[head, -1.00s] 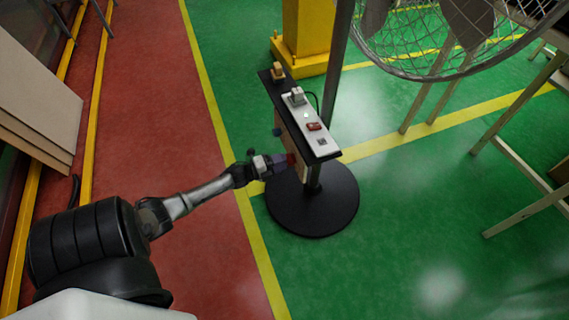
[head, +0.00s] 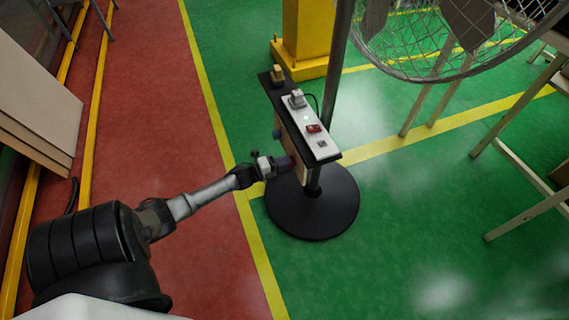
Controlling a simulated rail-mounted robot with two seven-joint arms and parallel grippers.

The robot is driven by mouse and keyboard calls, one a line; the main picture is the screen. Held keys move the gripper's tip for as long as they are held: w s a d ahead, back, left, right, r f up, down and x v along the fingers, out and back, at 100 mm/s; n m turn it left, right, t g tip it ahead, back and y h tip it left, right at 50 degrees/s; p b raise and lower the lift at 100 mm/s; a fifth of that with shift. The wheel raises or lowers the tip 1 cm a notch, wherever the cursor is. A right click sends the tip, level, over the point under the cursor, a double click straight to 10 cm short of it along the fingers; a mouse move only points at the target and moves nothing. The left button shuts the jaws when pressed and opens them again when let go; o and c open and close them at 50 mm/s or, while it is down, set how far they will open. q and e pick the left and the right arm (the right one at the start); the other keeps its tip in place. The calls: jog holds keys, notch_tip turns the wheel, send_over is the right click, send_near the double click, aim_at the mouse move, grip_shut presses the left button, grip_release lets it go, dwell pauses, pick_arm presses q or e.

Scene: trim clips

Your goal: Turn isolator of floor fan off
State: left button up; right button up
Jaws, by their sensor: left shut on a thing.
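The floor fan (head: 440,76) stands at the upper right, with its wire cage partly out of frame. Beside its pole, a stand with a round black base (head: 335,205) carries a narrow panel (head: 294,117). The panel's top has a grey plug, a red rocker switch (head: 314,128) and a small socket. My left gripper (head: 287,164) is at the near lower end of that side, shut on a small part there, seemingly the isolator's handle. The fingers mostly hide this part, so its position cannot be read. My right gripper is out of view.
A yellow column (head: 304,35) stands behind the panel. Table legs (head: 520,165) stand at the right. Leaning boards (head: 35,110) are at the far left. The red and green floor around the base is clear.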

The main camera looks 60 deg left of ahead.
pick_arm(q)
grip_shut()
jog(key=n+p, duration=0.6)
jog(key=n, duration=1.1)
jog(key=shift+n+p, duration=0.3)
jog(key=shift+f+n, duration=0.1)
jog(key=shift+n, duration=0.2)
jog(key=o, duration=0.8)
grip_release()
